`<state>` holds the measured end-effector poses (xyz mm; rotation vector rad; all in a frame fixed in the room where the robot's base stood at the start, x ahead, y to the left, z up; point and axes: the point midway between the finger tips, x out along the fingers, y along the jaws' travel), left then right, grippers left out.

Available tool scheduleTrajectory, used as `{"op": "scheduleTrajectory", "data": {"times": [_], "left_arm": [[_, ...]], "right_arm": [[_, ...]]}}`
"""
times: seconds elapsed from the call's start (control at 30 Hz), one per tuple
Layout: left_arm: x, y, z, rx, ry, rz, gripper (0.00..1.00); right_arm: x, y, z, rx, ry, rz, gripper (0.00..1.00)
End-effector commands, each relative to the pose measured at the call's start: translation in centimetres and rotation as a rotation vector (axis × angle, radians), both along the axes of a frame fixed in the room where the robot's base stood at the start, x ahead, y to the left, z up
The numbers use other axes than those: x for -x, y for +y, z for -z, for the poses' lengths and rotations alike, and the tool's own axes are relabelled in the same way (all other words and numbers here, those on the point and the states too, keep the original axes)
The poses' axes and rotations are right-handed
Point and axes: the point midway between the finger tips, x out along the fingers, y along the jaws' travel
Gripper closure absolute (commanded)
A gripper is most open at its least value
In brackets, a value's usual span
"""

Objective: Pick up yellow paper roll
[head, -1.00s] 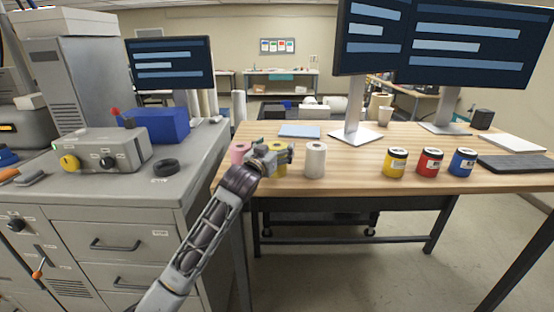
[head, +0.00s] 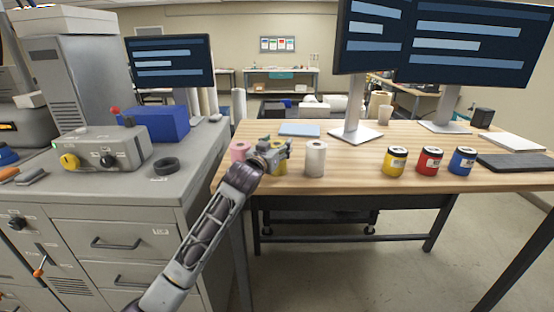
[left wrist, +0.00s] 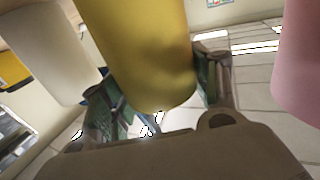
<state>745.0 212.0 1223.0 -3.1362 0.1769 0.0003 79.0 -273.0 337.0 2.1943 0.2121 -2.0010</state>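The yellow paper roll (head: 281,170) stands on the wooden table between a pink roll (head: 239,152) and a white roll (head: 315,160). My left gripper (head: 283,150) is at the yellow roll and partly hides it in the head view. In the left wrist view the yellow roll (left wrist: 148,50) lies between the two widely spread fingers of the left gripper (left wrist: 160,100). The fingers look open around it, and I see no clear grip. The white roll (left wrist: 52,50) and pink roll (left wrist: 297,55) are on either side. My right gripper is out of view.
Yellow (head: 395,162), red (head: 430,162) and blue (head: 462,162) cans stand along the table (head: 350,180) at right. Monitors stand behind them. A grey cabinet (head: 130,215) with a control box (head: 100,148) and a black ring (head: 165,166) is at left.

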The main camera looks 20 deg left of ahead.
Motion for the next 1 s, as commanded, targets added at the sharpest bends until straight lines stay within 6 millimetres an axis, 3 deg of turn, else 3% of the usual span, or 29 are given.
{"op": "scheduleTrajectory", "data": {"times": [0.03, 0.17, 0.57, 1.0], "left_arm": [[0.0, 0.0, 0.0, 0.000, 0.000, 0.000, 0.54], [0.0, 0.0, -0.1, 0.000, -0.002, 0.000, 0.70], [0.0, 0.0, -0.6, 0.000, -0.002, 0.000, 0.70], [0.0, 0.0, -5.5, 0.001, -0.005, 0.000, 0.70]], "right_arm": [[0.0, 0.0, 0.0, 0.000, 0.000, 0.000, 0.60], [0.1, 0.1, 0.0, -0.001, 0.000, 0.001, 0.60], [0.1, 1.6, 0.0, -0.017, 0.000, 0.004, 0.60], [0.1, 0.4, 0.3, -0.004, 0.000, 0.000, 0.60]]}}
